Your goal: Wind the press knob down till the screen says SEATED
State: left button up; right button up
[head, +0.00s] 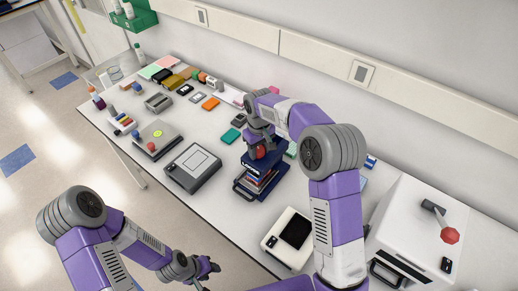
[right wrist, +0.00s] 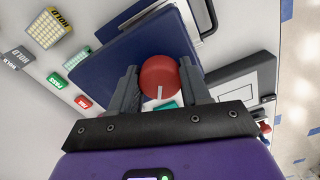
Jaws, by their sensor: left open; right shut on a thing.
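The red round press knob (head: 259,153) sits on top of a dark blue press (head: 243,187), which stands in the middle of the table with several layers below its top plate. My right gripper (head: 257,146) is shut on the knob from above. In the right wrist view the knob (right wrist: 165,77) shows a white line mark and sits between the two fingers (right wrist: 163,88), over the blue plate (right wrist: 140,50). No readable screen text shows in either view. My left gripper (head: 210,267) is open and empty, low in front of the table.
A grey flat device (head: 192,167) lies left of the press, and a white device with a black top (head: 289,237) lies in front right. A white box (head: 415,225) with a red-knobbed lever (head: 449,235) stands at far right. Small coloured blocks lie along the back left.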

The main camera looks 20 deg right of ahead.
aim_at(259, 150)
jog(key=shift+m+p, duration=0.3)
jog(key=shift+m, duration=2.2)
jog(key=shift+s, duration=0.1)
jog(key=o, duration=1)
jog(key=shift+o, duration=0.2)
notch_tip(259, 150, up, 8)
jog(key=shift+f, duration=0.2)
jog(key=shift+a, duration=0.1)
